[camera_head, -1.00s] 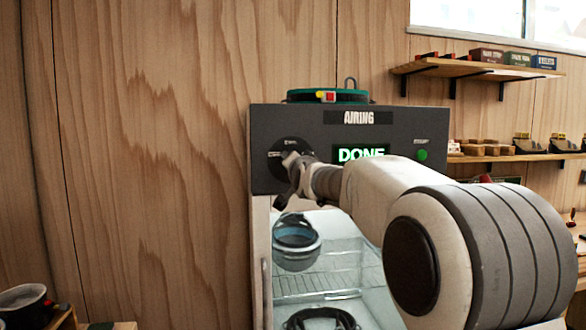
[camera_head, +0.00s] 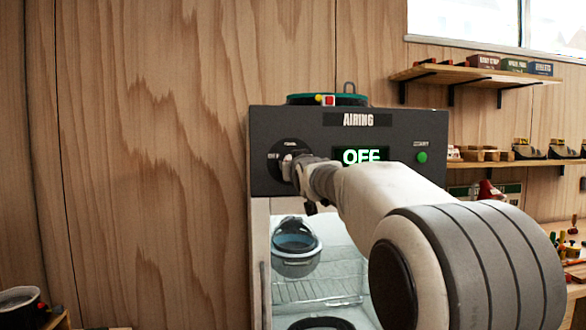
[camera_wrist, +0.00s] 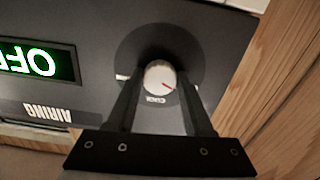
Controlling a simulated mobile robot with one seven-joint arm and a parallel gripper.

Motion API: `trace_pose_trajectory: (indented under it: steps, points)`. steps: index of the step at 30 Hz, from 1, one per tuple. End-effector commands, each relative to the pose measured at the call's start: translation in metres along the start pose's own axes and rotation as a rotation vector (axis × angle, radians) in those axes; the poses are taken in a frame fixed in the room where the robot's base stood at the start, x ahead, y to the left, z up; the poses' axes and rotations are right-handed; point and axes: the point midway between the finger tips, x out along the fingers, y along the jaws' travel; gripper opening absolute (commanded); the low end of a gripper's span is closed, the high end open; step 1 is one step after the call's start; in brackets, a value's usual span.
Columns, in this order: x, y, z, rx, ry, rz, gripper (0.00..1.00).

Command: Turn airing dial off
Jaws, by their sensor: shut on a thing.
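The airing dial is a pale round knob (camera_wrist: 160,77) with a red mark, set on a dark disc on the cabinet's front panel. In the head view the knob (camera_head: 288,160) is partly hidden by my gripper (camera_head: 296,168). In the wrist view my gripper's two dark fingers (camera_wrist: 160,95) stand either side of the knob, shut on it. The display (camera_head: 361,156) on the panel reads OFF in green, and shows upside down in the wrist view (camera_wrist: 35,60). The airing cabinet (camera_head: 345,120) has a label AIRING above the display.
A green button (camera_head: 422,158) sits right of the display. A blue-grey item (camera_head: 296,250) is inside the cabinet above a wire rack. A teal round thing (camera_head: 345,99) lies on top. Wall shelves (camera_head: 475,76) stand right; the wooden wall left is bare.

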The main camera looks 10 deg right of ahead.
Motion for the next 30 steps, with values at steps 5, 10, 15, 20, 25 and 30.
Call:
trace_pose_trajectory:
  steps: [5, 10, 15, 20, 25, 30]
  points:
    - [-0.0001, 0.0001, -0.0016, -0.061, 0.005, 0.0, 0.0]
    - [-0.0001, 0.0002, -0.0019, -0.089, 0.005, 0.0, 0.0]
    - [-0.0001, 0.0002, -0.0022, -0.097, 0.005, 0.0, 0.0]
    - [-0.0001, 0.0003, -0.0021, -0.097, 0.005, 0.0, 0.0]
    - [-0.0001, 0.0003, -0.0019, -0.096, 0.004, 0.0, 0.66]
    - [0.0, 0.0003, -0.0011, -0.095, 0.002, 0.0, 0.82]
